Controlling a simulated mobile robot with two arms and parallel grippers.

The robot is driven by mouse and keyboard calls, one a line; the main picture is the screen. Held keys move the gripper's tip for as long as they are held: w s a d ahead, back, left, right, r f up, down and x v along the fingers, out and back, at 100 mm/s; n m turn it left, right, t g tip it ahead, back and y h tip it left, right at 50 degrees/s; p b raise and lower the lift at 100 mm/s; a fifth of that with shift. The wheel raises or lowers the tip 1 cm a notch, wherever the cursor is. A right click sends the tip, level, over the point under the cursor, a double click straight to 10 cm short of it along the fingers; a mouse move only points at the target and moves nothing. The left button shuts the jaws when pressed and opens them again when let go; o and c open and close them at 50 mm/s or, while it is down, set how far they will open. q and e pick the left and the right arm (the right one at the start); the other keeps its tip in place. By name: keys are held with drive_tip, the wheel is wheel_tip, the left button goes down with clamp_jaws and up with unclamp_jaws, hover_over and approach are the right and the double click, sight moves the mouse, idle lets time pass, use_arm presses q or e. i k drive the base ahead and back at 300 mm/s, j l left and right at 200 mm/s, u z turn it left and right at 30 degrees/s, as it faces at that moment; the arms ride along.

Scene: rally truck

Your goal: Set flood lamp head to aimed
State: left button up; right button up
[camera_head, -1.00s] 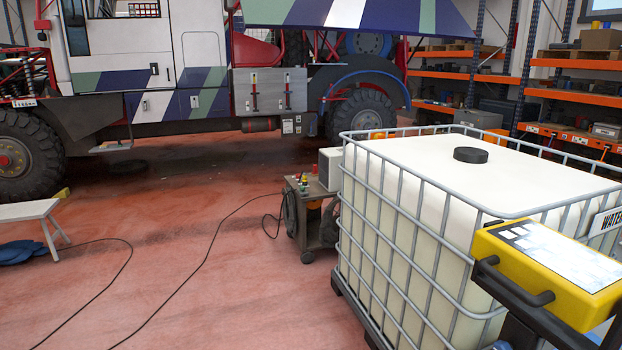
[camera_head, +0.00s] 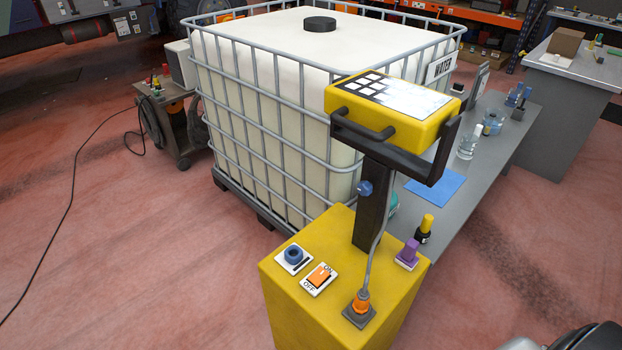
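The flood lamp head (camera_head: 395,112) is a yellow box with a white gridded panel on its upper face. The panel faces mostly upward, with the head tilted slightly. A black bracket (camera_head: 438,162) holds the head on a dark post (camera_head: 371,205) with a blue knob (camera_head: 365,188). The post rises from a yellow base box (camera_head: 325,235). On the box's top are an orange ON/OFF rocker switch (camera_head: 319,276), a blue round socket or knob (camera_head: 293,255) and an orange cable plug (camera_head: 361,301). Neither of my grippers is in view.
A caged white water tank (camera_head: 285,110) stands directly behind the lamp. A grey table (camera_head: 500,150) with bottles and a blue sheet is at the right. A cart (camera_head: 175,125) stands left of the tank. Open red floor lies at left and lower right.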

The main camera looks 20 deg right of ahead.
sight(374, 106)
drive_tip(key=z, duration=1)
